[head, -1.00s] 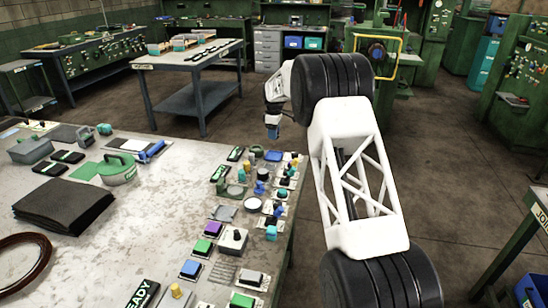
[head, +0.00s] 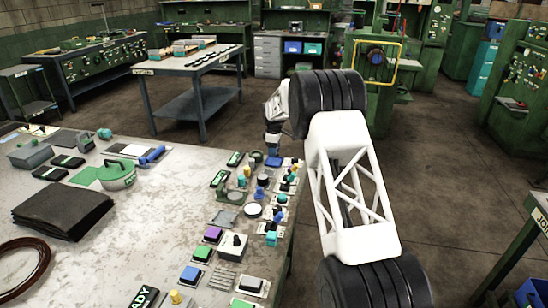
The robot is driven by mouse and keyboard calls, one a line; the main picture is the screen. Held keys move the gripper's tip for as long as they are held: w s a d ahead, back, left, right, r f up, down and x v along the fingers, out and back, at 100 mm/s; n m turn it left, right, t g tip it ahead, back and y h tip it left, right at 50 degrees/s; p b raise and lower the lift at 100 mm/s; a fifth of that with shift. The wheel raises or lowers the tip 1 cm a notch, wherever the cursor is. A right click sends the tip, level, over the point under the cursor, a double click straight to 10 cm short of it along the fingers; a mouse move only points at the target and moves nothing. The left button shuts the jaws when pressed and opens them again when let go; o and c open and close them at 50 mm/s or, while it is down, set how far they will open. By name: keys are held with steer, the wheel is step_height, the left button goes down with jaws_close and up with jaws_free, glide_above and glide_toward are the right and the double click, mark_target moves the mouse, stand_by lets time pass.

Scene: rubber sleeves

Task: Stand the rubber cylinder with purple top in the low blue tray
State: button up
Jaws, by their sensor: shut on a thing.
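The low blue tray (head: 273,162) lies at the far right corner of the light workbench. My gripper (head: 272,149) points down just above the tray, small and far off in the head view. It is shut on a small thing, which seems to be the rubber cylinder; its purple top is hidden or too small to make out. I cannot tell whether the held thing touches the tray.
Several small coloured parts and button boxes crowd the right edge of the workbench (head: 150,220), close in front of the tray. The bench's middle is clear.

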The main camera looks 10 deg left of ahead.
steer(key=shift+f, duration=1.85)
steer(key=shift+f, duration=0.1)
steer(key=o, duration=1)
steer(key=shift+c, duration=0.2)
steer(key=shift+o, duration=0.2)
step_height(320, 180, up, 12)
steer(key=shift+r, duration=0.1)
